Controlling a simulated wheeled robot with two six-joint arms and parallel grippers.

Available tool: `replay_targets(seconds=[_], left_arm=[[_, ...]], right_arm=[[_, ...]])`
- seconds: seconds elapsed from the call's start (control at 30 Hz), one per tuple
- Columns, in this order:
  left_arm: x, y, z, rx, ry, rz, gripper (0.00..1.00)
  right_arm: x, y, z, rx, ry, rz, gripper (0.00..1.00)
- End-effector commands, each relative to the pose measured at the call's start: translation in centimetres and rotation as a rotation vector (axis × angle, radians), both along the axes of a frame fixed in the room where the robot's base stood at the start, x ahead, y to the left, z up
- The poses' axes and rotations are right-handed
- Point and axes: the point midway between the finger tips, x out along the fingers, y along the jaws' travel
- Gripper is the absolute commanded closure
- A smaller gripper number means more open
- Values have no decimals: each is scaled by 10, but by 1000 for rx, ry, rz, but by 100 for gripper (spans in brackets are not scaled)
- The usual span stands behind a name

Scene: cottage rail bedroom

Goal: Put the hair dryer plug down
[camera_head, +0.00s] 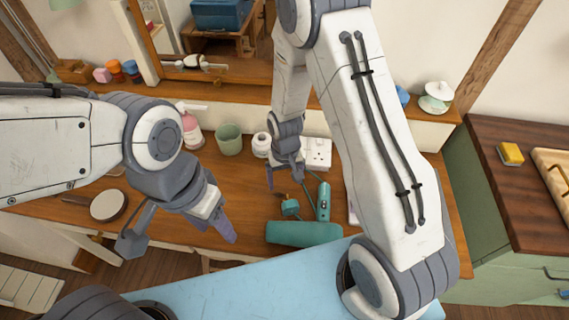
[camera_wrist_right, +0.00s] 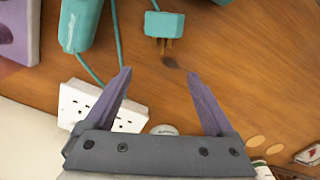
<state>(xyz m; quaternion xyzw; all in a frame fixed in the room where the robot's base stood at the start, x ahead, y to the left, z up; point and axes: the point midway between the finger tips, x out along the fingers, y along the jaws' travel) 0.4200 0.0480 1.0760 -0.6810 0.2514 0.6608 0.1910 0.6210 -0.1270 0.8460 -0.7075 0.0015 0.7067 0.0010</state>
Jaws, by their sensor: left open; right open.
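The teal hair dryer plug (camera_head: 290,208) is on or just above the wooden dresser top, left of the dryer's handle. In the right wrist view the plug (camera_wrist_right: 165,24) shows its metal prongs pointing toward my gripper, with its cord running up. My right gripper (camera_wrist_right: 158,72) is open and empty, its fingertips apart from the plug. In the head view the right gripper (camera_head: 284,175) is just behind the plug. The teal hair dryer (camera_head: 304,233) lies near the front edge. My left gripper (camera_head: 224,222) is open and empty over the dresser's left front.
A white socket block (camera_head: 317,153) stands behind the dryer; it also shows in the right wrist view (camera_wrist_right: 105,106). A green cup (camera_head: 229,139), a pump bottle (camera_head: 192,129) and a small white jar (camera_head: 261,144) line the back. A round brush (camera_head: 108,205) lies left.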

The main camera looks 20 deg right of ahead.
Motion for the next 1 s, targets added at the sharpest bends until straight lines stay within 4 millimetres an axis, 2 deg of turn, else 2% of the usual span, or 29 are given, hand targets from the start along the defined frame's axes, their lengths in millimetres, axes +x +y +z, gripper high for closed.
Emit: replay_targets(seconds=[0.3, 0.57, 0.67, 0.77, 0.9, 1.0], left_arm=[[0, 0, -7, 1, 1, 0, 45], [0, 0, -8, 0, 0, 0, 45], [0, 0, -7, 0, 0, 0, 45], [0, 0, -7, 0, 0, 0, 45], [0, 0, -7, 0, 0, 0, 45], [0, 0, -8, 0, 0, 0, 45]], right_arm=[[1, 0, 69, 1, -6, 0, 11], [-1, 1, 98, 1, -2, 4, 11], [-10, 13, 114, 5, -8, 46, 11], [-37, 37, 143, 17, -18, 145, 11], [-97, 67, 185, 41, -29, 335, 11], [-140, 77, 205, 58, -30, 461, 11]])
